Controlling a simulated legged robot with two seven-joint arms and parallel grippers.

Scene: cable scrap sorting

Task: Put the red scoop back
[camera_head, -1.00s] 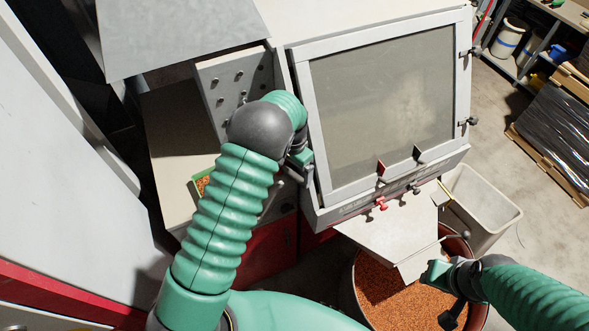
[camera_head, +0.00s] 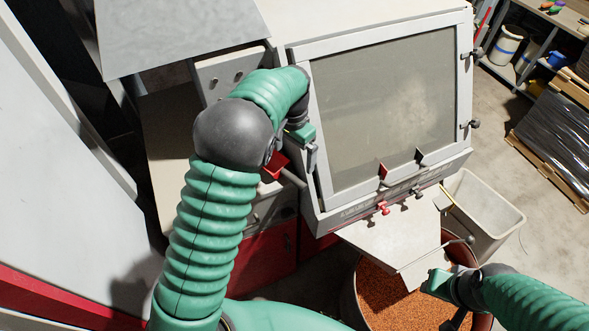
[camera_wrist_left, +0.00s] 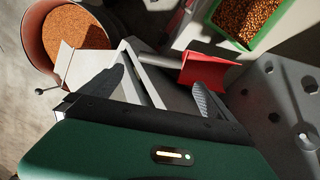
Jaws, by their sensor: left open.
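The red scoop (camera_head: 275,165) shows in the head view beside the lower left of the machine's window, partly behind my left arm. Its grey handle points down and right. In the left wrist view the red scoop (camera_wrist_left: 208,70) lies just beyond the right finger, with its handle running left across the gap between the fingers. My left gripper (camera_head: 309,150) is open and close to the handle; its spread fingers also show in the wrist view (camera_wrist_left: 158,80). I cannot tell what supports the scoop. My right gripper (camera_head: 436,282) is by the drum, its jaws unclear.
A windowed machine (camera_head: 320,110) fills the middle. A drum of orange granules (camera_head: 390,300) stands below its chute (camera_head: 395,240), with a pale bin (camera_head: 490,215) to the right. A green tray of granules (camera_wrist_left: 268,36) and a grey panel with holes (camera_wrist_left: 270,95) are near my left gripper.

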